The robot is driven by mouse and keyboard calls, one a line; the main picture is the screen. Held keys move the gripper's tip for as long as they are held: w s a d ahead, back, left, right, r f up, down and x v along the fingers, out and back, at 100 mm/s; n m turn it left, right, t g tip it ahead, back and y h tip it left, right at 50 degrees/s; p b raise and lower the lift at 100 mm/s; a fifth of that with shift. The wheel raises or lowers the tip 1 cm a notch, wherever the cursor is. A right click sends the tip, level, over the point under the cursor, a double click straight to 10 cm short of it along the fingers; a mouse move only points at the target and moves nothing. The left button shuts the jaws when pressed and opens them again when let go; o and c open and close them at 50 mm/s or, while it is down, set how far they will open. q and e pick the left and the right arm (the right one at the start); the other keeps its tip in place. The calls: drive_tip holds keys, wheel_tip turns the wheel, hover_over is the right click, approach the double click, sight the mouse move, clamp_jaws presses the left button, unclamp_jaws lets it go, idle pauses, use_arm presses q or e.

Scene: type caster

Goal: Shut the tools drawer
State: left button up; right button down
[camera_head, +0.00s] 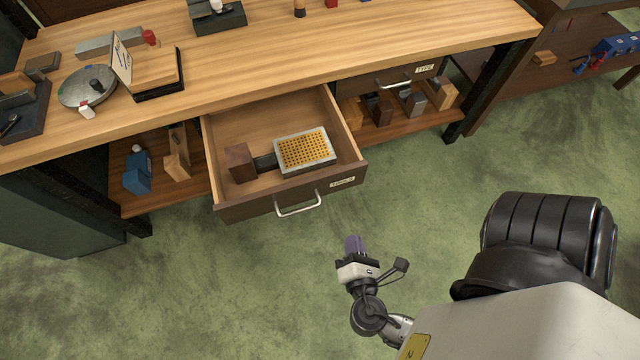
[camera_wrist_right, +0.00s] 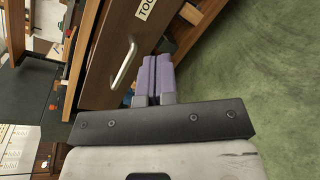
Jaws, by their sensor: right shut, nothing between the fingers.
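The tools drawer (camera_head: 270,210) stands pulled out from under the wooden workbench, with a label and a silver handle (camera_head: 299,206) on its dark front. Inside it lie a tray with a yellow dotted top (camera_head: 305,150), a brown block (camera_head: 239,162) and a dark piece between them. My right gripper (camera_head: 354,246) is shut and empty, in front of the drawer and a little right of the handle. In the right wrist view its purple fingers (camera_wrist_right: 154,78) are together, beside the drawer front (camera_wrist_right: 106,62) and its handle (camera_wrist_right: 124,66). Contact cannot be told. My left gripper is not in view.
A second, closed drawer (camera_head: 388,80) labelled TYPE sits to the right under the bench (camera_head: 260,75). Lower shelves hold several blocks, including a blue one (camera_head: 137,173). A black bench leg (camera_head: 488,85) stands at right. The green floor (camera_head: 250,290) before the drawer is clear.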

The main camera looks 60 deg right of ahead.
wheel_tip(320, 180, up, 3)
drive_tip(key=w+a+n+t, duration=0.2)
drive_tip(key=n+t, duration=0.2)
drive_tip(key=n, duration=0.3)
drive_tip(key=n+y+b, duration=0.1)
drive_tip(key=n+b, duration=0.1)
drive_tip(key=n, duration=0.2)
approach(317, 182)
drive_tip(key=x, duration=0.5)
drive_tip(key=shift+w+d+f, duration=0.1)
drive_tip(key=shift+w+d, duration=0.05)
drive_tip(key=shift+x, duration=1.1)
